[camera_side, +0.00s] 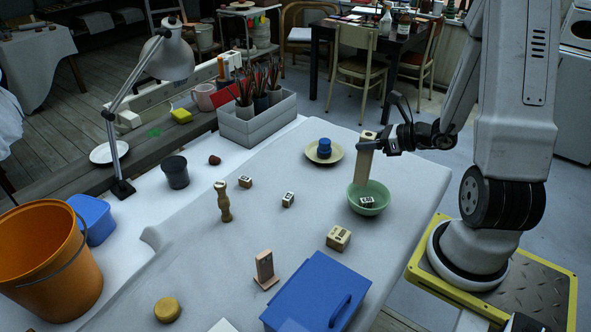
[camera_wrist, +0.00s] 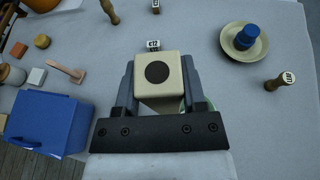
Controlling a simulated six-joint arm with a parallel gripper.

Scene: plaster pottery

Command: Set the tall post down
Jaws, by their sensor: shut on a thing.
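The tall post (camera_side: 365,165) is a pale beige upright block with a square section. My gripper (camera_side: 382,145) is shut on it near its upper part. In the wrist view, the post (camera_wrist: 158,75) stands between the two fingers of my gripper (camera_wrist: 158,88), showing a square end with a black dot. In the side view its lower end overlaps the back of the green bowl (camera_side: 382,193); I cannot tell whether it touches. A small marked cube (camera_side: 367,202) lies in the bowl. The bowl's rim (camera_wrist: 208,103) only peeks out beside my gripper in the wrist view.
A cream plate (camera_side: 338,155) with a blue object (camera_side: 324,147) stands close by. A marked wooden stamp (camera_wrist: 280,82) is right of the plate in the wrist view. A marked block (camera_side: 338,238), blue box (camera_side: 318,290) and turned wooden piece (camera_side: 224,203) are around.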

